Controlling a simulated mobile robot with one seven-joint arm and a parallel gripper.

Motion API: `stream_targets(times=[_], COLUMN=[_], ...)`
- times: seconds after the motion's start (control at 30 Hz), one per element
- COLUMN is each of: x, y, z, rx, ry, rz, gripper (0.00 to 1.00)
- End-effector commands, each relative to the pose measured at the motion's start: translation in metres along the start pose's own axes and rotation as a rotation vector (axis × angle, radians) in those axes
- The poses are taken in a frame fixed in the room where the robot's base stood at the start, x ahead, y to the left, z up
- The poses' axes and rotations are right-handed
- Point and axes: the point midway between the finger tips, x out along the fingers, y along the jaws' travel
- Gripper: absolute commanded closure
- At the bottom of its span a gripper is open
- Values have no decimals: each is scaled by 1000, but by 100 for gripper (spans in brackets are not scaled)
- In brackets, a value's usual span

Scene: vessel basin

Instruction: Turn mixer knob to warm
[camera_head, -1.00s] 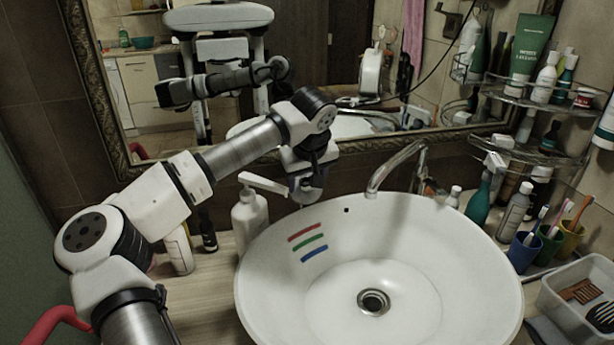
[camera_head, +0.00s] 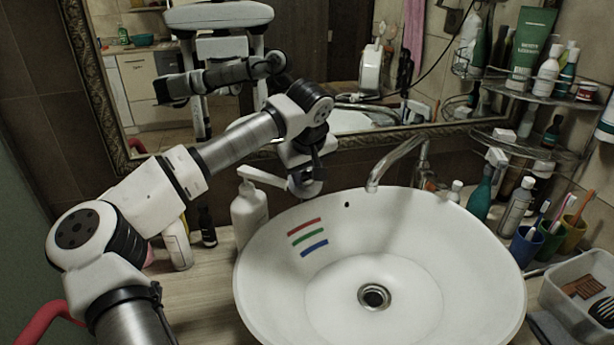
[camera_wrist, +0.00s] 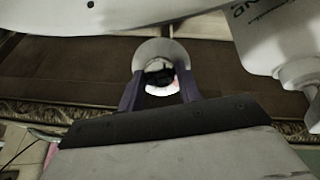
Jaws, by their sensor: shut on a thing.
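The mixer knob (camera_wrist: 160,48) is a round, pale piece with a dark centre and a small reddish patch on its lower side in the wrist view. My gripper (camera_wrist: 159,76) is shut on it, with one dark finger at each side. In the head view my gripper (camera_head: 306,182) points down behind the basin's back left rim, and the wrist partly hides the knob there. The curved metal spout (camera_head: 396,163) stands to the right of my gripper. I cannot read the knob's exact setting.
A white basin (camera_head: 460,250) fills the front. A white pump bottle (camera_head: 249,212) stands close left of my gripper, its nozzle reaching towards it. A framed mirror (camera_head: 300,55) is close behind. Toothbrush cups (camera_head: 526,246) and shelves (camera_head: 540,85) stand at right.

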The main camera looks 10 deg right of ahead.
Motion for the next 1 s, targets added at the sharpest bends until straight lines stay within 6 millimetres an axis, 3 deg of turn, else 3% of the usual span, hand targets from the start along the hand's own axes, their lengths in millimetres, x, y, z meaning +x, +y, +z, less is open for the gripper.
stream_targets(times=[0.6, 1.0], x=[3, 0], y=[-5, -5], z=[1, 0], rx=[-434, -556], ry=[5, 4], rz=[132, 170], gripper=[88, 88])
